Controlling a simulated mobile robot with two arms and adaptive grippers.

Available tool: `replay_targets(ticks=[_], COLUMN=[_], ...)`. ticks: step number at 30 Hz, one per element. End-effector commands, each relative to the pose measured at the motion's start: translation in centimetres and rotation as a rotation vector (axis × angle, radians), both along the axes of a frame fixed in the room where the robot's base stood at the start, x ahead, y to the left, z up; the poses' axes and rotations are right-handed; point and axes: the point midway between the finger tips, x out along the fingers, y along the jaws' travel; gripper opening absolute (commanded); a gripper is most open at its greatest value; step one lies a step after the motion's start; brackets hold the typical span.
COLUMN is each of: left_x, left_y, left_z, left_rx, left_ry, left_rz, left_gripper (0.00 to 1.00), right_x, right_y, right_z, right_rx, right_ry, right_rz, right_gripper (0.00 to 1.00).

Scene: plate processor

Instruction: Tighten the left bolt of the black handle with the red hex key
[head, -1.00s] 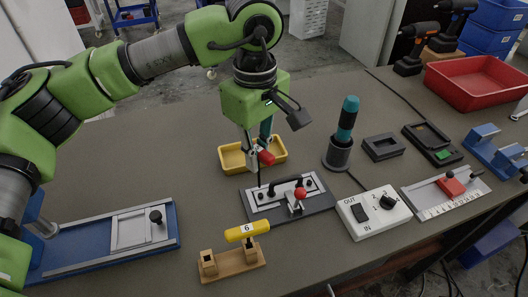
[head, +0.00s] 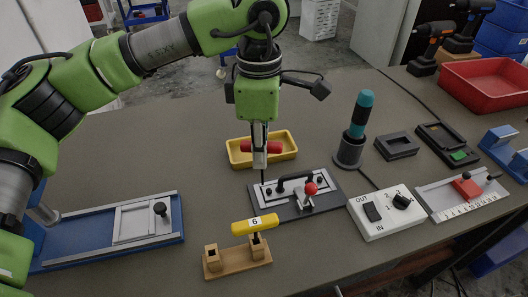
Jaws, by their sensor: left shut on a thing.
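My left gripper (head: 260,158) points down and is shut on the red handle of the hex key (head: 274,147). The key's thin dark shaft runs down from the fingers to the left end of the plate fixture. The black handle (head: 295,179) is on the light plate of this fixture (head: 318,204), which has a dark base. The shaft's tip is near the left end of the black handle; I cannot tell whether it sits in the left bolt. A red ball knob (head: 311,188) stands on a clamp in front of the handle. My right gripper is not in view.
A yellow tray (head: 285,154) lies just behind the fixture. A wooden stand with a yellow handle (head: 254,224) is in front. A switch box (head: 385,225) and a teal tool in a holder (head: 357,125) are to the right. The blue slide fixture (head: 70,250) is at left.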

Motion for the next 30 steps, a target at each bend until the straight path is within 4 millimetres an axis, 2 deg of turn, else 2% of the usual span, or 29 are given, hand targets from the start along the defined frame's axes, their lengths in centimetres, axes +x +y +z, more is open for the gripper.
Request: replay_targets(ticks=[6, 14, 22, 30], left_x=[0.1, 0.0, -0.1, -0.1], left_y=[0.1, 0.1, 0.0, 0.0], left_z=[0.3, 0.4, 0.4, 0.5], left_rx=[-0.001, 0.0, 0.0, 0.002], left_ry=[-0.007, -0.006, -0.007, -0.007], left_rz=[0.221, 0.352, 0.613, 0.672], left_gripper=[0.0, 0.0, 0.0, 0.0], right_x=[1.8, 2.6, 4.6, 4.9], right_y=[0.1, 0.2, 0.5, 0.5], right_z=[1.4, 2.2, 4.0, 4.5], right_rx=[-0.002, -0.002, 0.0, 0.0], right_ry=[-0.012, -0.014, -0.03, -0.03], right_rz=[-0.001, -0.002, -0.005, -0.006], right_gripper=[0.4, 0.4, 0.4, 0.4])
